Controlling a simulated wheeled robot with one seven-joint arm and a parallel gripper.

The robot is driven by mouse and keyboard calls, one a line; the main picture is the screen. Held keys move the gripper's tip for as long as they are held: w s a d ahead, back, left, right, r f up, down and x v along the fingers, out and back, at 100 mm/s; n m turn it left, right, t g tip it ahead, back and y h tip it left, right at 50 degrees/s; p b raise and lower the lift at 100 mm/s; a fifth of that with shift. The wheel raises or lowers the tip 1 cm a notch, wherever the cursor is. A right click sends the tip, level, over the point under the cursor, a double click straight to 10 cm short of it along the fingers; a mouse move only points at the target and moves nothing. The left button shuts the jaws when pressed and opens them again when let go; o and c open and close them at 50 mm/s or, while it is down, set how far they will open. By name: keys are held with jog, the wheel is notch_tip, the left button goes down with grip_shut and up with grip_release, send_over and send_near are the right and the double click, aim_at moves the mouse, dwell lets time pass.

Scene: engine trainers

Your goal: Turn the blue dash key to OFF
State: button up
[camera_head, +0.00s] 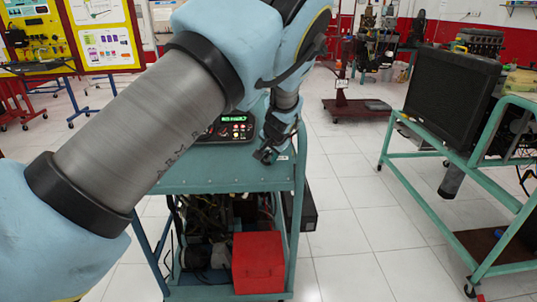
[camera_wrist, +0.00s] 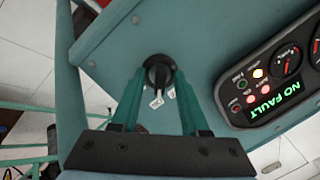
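In the wrist view, a round black key switch (camera_wrist: 160,68) sits on the teal panel of the cart. A small pale metal key or tag (camera_wrist: 156,100) hangs below it. I cannot see blue on the key or read any OFF mark. My gripper (camera_wrist: 160,78) has its two teal fingers apart, one on each side of the switch. Whether the fingertips touch the key is unclear. In the head view my gripper (camera_head: 265,156) is small and dark at the right end of the cart's top, and the key is not discernible there.
A black gauge panel (camera_wrist: 270,85) with a green "NO FAULT" display is right of the switch. The teal cart (camera_head: 225,180) carries a red box (camera_head: 258,263) below. Another teal cart (camera_head: 425,185) with a black screen (camera_head: 452,97) stands right, with clear floor between.

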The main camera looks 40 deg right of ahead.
grip_shut()
jog(key=shift+f+n+b, duration=0.1)
jog(key=shift+n+b, duration=0.2)
jog(key=shift+b, duration=0.15)
jog(key=shift+n+b, duration=0.3)
jog(key=n+b, duration=0.2)
jog(key=n, duration=0.1)
jog(key=shift+g+b, duration=0.3)
jog(key=shift+b, duration=0.1)
jog(key=shift+n+g+h+b, duration=0.35)
jog(key=shift+n+b, duration=0.95)
jog(key=shift+n, duration=0.8)
jog(key=shift+o, duration=0.2)
grip_release()
